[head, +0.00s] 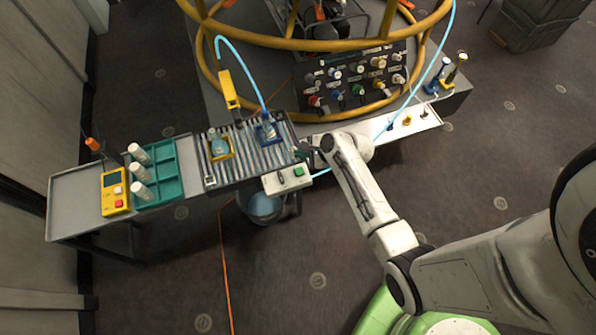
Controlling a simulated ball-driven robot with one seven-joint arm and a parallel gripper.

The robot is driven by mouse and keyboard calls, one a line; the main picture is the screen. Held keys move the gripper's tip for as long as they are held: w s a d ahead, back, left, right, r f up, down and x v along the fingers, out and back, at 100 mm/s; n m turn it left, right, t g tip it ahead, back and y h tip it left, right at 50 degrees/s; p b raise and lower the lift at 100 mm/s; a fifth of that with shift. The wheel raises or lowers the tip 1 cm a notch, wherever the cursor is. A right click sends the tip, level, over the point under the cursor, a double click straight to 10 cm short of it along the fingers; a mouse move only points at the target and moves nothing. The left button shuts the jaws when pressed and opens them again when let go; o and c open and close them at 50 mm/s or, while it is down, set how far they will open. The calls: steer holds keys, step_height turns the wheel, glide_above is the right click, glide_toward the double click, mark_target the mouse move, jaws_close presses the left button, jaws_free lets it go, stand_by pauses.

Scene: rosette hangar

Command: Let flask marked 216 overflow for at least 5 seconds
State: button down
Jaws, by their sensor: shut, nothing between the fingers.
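A flask in a yellow holder (220,149) stands on the ribbed grey rack (240,160). A second flask in a blue holder (268,133) stands to its right, with the end of a light blue hose (244,62) just above it. Any number on either flask is too small to read, so I cannot tell which is 216. I cannot tell whether liquid is spilling from either. My gripper (301,154) is shut and empty at the rack's right end, just above a pale control box (287,179) with a green button. I cannot tell whether it touches the box.
A bucket (262,207) with bluish contents stands under the rack. To the left are a teal tray (165,180) with white-capped bottles and a yellow meter (115,192). A knob panel (355,78) and yellow rails (330,40) stand behind. The front floor is mostly clear, crossed by an orange cable (224,270).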

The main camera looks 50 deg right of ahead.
steer(key=b, duration=0.7)
glide_above(295, 169)
steer(key=s, duration=0.3)
step_height(295, 169, down, 7)
steer(key=shift+w+d+r, duration=0.1)
steer(key=shift+w, duration=0.05)
steer(key=shift+f+b, duration=0.6)
steer(key=shift+f, duration=0.4)
stand_by(0.5)
steer(key=shift+f, duration=0.4)
steer(key=shift+f+b, duration=0.35)
steer(key=shift+f, duration=0.1)
stand_by(4.0)
